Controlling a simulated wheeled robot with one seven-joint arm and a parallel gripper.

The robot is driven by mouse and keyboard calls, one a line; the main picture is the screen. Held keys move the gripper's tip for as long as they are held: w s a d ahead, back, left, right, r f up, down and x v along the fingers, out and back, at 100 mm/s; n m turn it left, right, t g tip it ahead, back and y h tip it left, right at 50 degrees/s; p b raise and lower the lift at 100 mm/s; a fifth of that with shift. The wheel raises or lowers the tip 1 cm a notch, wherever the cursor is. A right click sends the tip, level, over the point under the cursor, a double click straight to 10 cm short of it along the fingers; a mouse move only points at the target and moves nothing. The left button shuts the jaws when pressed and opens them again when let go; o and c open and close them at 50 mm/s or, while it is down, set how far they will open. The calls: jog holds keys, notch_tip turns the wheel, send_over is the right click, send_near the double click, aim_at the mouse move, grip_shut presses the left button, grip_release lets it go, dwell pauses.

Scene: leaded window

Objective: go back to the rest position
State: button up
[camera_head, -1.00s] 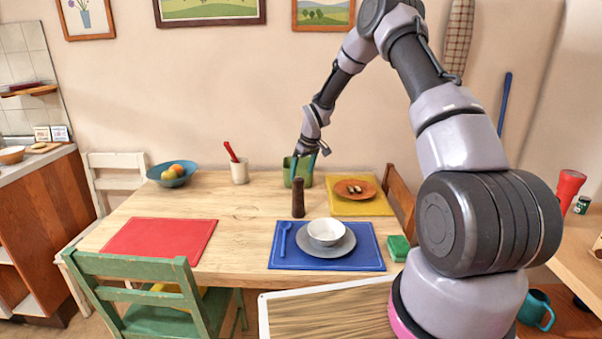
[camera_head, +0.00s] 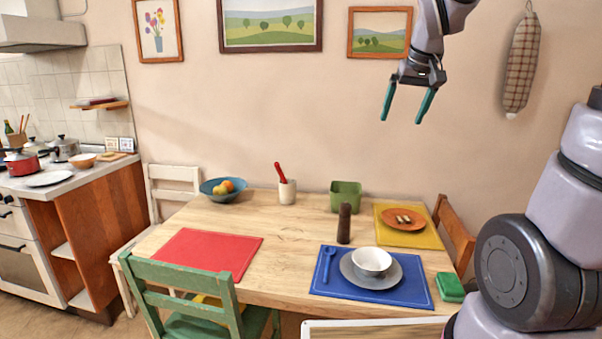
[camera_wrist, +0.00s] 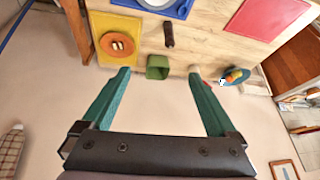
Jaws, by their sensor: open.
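My gripper (camera_head: 408,104) is open and empty, with teal fingers pointing down. It hangs in front of the wall, well above the far right part of the dining table (camera_head: 277,232). In the wrist view my gripper (camera_wrist: 158,85) shows both fingers spread with nothing between them. A green square pot (camera_head: 345,196) stands near the table's back edge, below and left of the gripper; it also shows in the wrist view (camera_wrist: 158,67), beyond the fingertips.
The table holds a pepper mill (camera_head: 344,223), a blue mat (camera_head: 330,287) with plate and white bowl (camera_head: 371,261), an orange plate (camera_head: 403,219), a white crock (camera_head: 287,192) and a fruit bowl (camera_head: 222,190). Framed pictures (camera_head: 379,34) hang behind the arm. Chairs surround the table.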

jog(key=s+r+m+t+y, duration=0.1)
jog(key=s+r+m, duration=0.1)
jog(key=s, duration=1.5)
jog(key=shift+s+d+r+m+t, duration=0.2)
jog(key=shift+r+m+t, duration=0.2)
jog(key=shift+m, duration=0.4)
